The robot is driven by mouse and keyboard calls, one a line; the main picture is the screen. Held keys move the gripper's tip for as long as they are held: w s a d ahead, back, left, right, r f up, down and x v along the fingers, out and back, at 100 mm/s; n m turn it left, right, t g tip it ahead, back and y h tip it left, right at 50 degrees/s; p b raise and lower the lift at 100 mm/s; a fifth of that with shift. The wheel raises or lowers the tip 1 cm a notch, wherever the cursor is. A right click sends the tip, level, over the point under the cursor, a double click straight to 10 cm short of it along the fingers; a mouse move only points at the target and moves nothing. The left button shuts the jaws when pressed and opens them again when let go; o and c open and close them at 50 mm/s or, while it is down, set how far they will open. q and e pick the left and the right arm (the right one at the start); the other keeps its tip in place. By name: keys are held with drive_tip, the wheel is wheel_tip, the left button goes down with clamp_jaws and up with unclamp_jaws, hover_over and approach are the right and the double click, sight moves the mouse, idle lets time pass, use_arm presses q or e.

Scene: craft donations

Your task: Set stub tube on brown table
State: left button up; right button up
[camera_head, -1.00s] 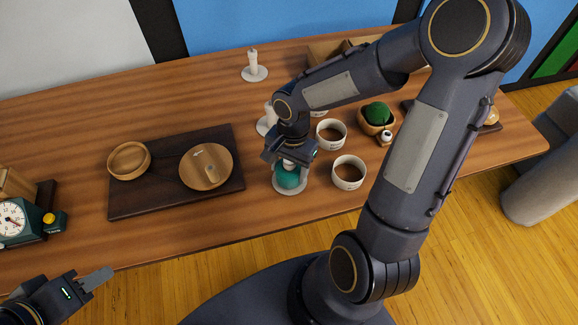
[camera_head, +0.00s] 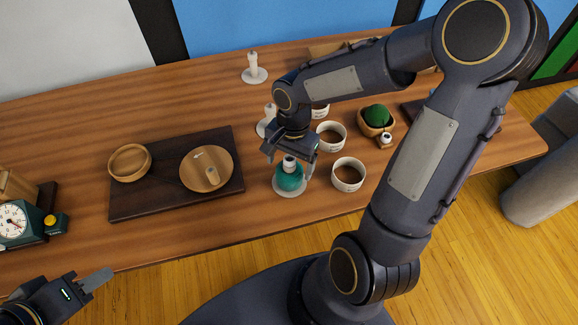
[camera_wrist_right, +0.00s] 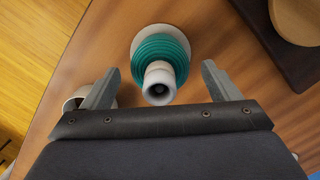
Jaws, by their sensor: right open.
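I cannot tell for sure which piece is the stub tube. A teal ribbed body (camera_head: 290,177) with a pale hollow tube (camera_head: 289,163) rising from its top stands upright on a round white base on the brown table (camera_head: 75,110). It also shows in the right wrist view (camera_wrist_right: 160,55), tube end toward the camera. My left gripper (camera_head: 88,279) is at the lower left, away from everything.
White cups (camera_head: 348,174) stand close right of the teal piece. White stands (camera_head: 254,72) are behind it. A dark board (camera_head: 150,200) carries the dish and a wooden bowl (camera_head: 129,162). A teal clock-faced scale (camera_head: 17,222) is at left. Bare table lies at the front and far left.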

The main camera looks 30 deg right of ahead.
drive_tip(key=r, duration=0.6)
drive_tip(key=d+r+p, duration=0.1)
drive_tip(key=r, duration=0.2)
drive_tip(key=shift+w, duration=0.3)
drive_tip(key=s+a+r+n+t+y, duration=0.1)
drive_tip(key=s+r+n+t, duration=0.1)
drive_tip(key=s+n, duration=0.3)
drive_tip(key=s+a+r+n+t+y, duration=0.1)
drive_tip(key=s+r+n+t, duration=0.1)
drive_tip(key=s+n+t, duration=0.2)
drive_tip(key=shift+s+r+n+y, duration=0.15)
drive_tip(key=shift+s+n+y, duration=0.2)
drive_tip(key=shift+s, duration=1.35)
